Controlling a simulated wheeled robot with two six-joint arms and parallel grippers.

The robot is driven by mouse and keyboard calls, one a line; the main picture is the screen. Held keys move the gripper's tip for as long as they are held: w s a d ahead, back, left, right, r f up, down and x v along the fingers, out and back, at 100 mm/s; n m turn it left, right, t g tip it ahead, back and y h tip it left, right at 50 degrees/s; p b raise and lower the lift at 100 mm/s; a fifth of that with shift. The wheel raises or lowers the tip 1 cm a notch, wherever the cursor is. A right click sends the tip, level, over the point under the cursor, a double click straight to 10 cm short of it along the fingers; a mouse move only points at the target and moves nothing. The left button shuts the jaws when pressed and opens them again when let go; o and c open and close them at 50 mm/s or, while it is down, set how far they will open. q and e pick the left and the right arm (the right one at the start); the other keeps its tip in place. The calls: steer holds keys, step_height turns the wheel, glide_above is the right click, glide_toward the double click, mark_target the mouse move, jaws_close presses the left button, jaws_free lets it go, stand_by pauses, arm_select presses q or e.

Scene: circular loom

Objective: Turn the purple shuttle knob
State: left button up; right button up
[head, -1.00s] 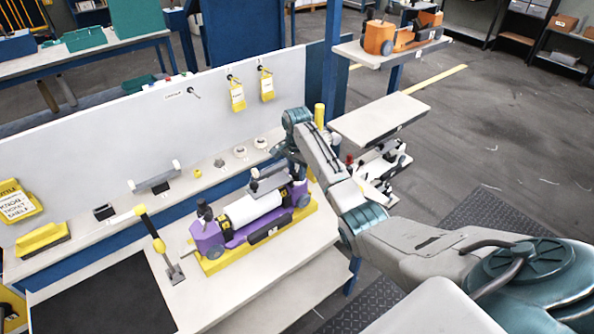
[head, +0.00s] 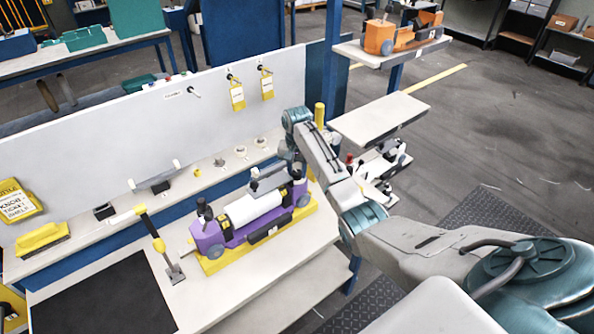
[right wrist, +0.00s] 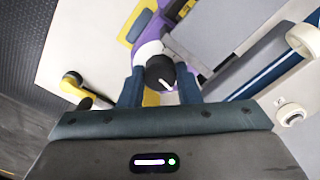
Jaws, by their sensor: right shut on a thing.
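The purple shuttle (head: 236,233) carries a white roll (head: 252,207) and sits on a yellow base on the bench. A black knob (head: 203,208) stands on its left end. My right gripper (head: 295,172) is at the shuttle's right end, reaching down from above, and partly hides that end. In the right wrist view, a dark round knob with a white line (right wrist: 160,72) sits between the two blue fingers of my right gripper (right wrist: 160,88), which are shut on it. Purple shuttle body (right wrist: 150,35) shows beyond it. My left gripper is not in view.
A yellow-and-black lever (head: 158,244) stands left of the shuttle, near a black mat (head: 100,300). A low white wall (head: 120,130) with yellow tags runs behind the bench. An orange shuttle (head: 385,38) sits on a shelf at the back right.

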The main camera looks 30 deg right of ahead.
steer(key=n, duration=0.4)
steer(key=shift+w+r+n, duration=0.15)
steer(key=shift+r+n, duration=0.05)
steer(key=shift+n, duration=0.1)
steer(key=n, duration=0.4)
steer(key=shift+n, duration=0.3)
steer(key=n, duration=0.4)
steer(key=shift+r+n, duration=0.1)
steer(key=shift+n, duration=2)
steer(key=shift+d, duration=0.1)
steer(key=o, duration=0.9)
steer(key=shift+o, duration=0.4)
